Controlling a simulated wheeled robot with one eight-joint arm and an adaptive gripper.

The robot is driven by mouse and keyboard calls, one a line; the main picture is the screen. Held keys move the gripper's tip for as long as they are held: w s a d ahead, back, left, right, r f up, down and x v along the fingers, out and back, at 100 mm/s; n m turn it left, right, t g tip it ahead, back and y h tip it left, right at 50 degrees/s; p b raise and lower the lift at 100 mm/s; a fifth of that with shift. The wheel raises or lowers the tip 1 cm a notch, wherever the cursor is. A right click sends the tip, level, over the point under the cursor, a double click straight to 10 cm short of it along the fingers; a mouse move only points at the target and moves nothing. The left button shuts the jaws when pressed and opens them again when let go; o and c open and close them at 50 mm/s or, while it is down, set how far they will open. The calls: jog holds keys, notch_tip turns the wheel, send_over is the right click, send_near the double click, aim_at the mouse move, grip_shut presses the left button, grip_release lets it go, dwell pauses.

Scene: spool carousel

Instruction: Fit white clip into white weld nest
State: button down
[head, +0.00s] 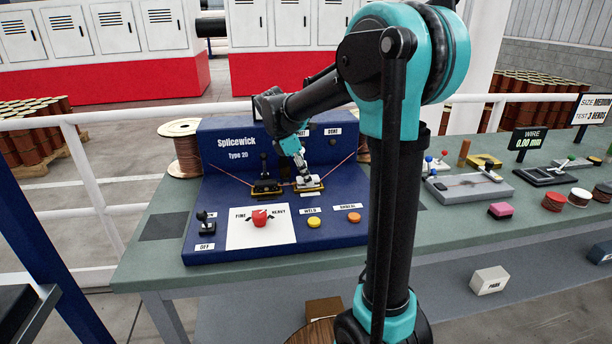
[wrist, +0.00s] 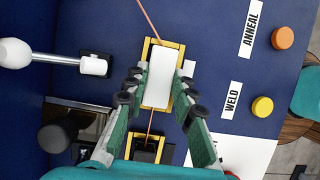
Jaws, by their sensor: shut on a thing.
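The white clip (wrist: 158,77) is a white block between the two fingers of my gripper (wrist: 161,92) in the wrist view. My gripper is shut on it. The clip lies over the right-hand nest, whose yellow frame (wrist: 147,45) shows around its far end and sides. The clip hides most of the nest's inside, so I cannot tell if it is seated or just above. In the head view my gripper (head: 303,168) points down at this nest (head: 309,190) on the blue Splicewick machine, and the clip is small there.
A second, dark nest (head: 266,189) with yellow edges sits to the left. Copper wire (wrist: 149,20) runs through both nests. A white-knobbed lever (wrist: 20,54) stands beside the nest. The yellow weld button (head: 314,222) and orange anneal button (head: 354,217) are in front.

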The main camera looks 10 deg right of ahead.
jog(key=c, duration=1.3)
grip_release()
jog(key=shift+f, duration=0.1)
jog(key=shift+o, duration=0.2)
jog(key=v, duration=1.2)
